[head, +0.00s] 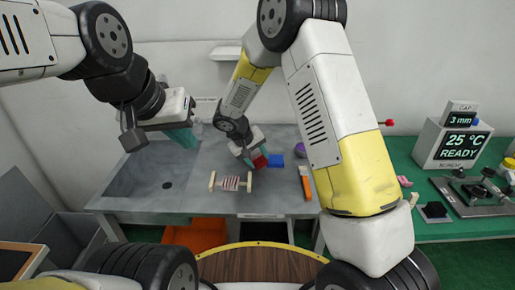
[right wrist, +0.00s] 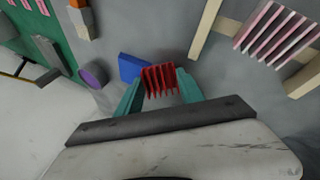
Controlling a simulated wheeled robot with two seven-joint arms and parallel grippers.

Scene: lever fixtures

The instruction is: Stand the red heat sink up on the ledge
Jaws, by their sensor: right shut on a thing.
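The red heat sink (head: 260,161), a finned block, is between the teal fingers of my right gripper (head: 250,160). In the right wrist view the heat sink (right wrist: 160,80) shows its fins at the tips of the right gripper (right wrist: 160,92), which is shut on it. It is over or on the grey worktop; the head view does not settle whether it touches. A small white ledge (head: 226,53) sticks out from the back wall, partly behind my right arm. My left gripper (head: 183,138) hangs over the sink basin with nothing visible in it; its finger gap is not clear.
A blue block (head: 276,161) lies close beside the red heat sink. A purple cylinder (head: 300,150) and an orange-handled tool (head: 306,184) lie further right. A pink-and-white finned piece (head: 230,183) sits between cream bars at the front. A display box (head: 452,143) stands on the green bench.

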